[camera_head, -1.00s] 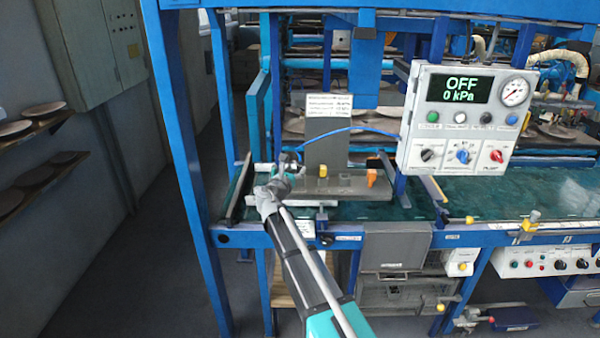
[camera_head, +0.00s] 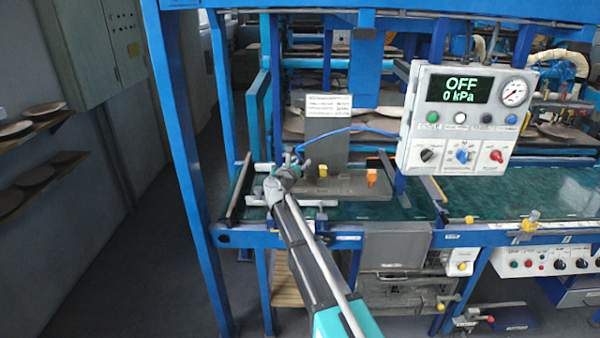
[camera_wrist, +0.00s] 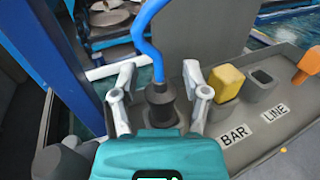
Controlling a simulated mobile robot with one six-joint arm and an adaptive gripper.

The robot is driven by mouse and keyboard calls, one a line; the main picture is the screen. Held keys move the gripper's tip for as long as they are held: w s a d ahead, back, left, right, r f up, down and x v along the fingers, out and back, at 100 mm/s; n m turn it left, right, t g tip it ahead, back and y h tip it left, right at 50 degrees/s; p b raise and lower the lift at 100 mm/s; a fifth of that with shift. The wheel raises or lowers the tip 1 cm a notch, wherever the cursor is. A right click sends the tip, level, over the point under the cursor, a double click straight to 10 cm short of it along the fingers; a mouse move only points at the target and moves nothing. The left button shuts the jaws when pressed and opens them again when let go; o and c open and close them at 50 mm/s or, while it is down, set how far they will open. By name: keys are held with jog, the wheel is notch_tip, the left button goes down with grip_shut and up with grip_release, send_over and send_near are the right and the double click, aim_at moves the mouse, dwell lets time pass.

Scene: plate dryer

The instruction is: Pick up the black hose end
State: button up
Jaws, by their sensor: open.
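The black hose end (camera_wrist: 160,100) stands upright in the wrist view, with a blue hose (camera_wrist: 152,38) rising from its top. My gripper (camera_wrist: 159,75) is open, with one finger on each side of the hose end. A gap shows between each finger and the black part, so I see no grip. In the head view my gripper (camera_head: 292,160) is over the left end of the grey fixture (camera_head: 345,187), and the blue hose (camera_head: 340,131) arcs to the right; the hose end is not clear there.
A yellow block (camera_wrist: 227,82) sits by the "BAR" label, close to the right finger. An empty socket (camera_wrist: 262,78) and an orange piece (camera_wrist: 308,64) lie farther right by "LINE". A grey upright plate (camera_head: 327,145) stands behind. The control panel (camera_head: 466,118) reads OFF, 0 kPa.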

grip_shut()
dwell(0.3)
jog(key=shift+r, duration=0.15)
dwell(0.3)
notch_tip(320, 180, up, 3)
jog(key=p, duration=0.3)
jog(key=s+d+r+p, duration=0.2)
jog(key=s+r+p, duration=0.7)
jog(key=s, duration=0.4)
jog(key=shift+s+d+r+p, duration=0.35)
jog(key=shift+s+p, duration=0.05)
jog(key=shift+p, duration=0.1)
jog(key=shift+w, duration=0.15)
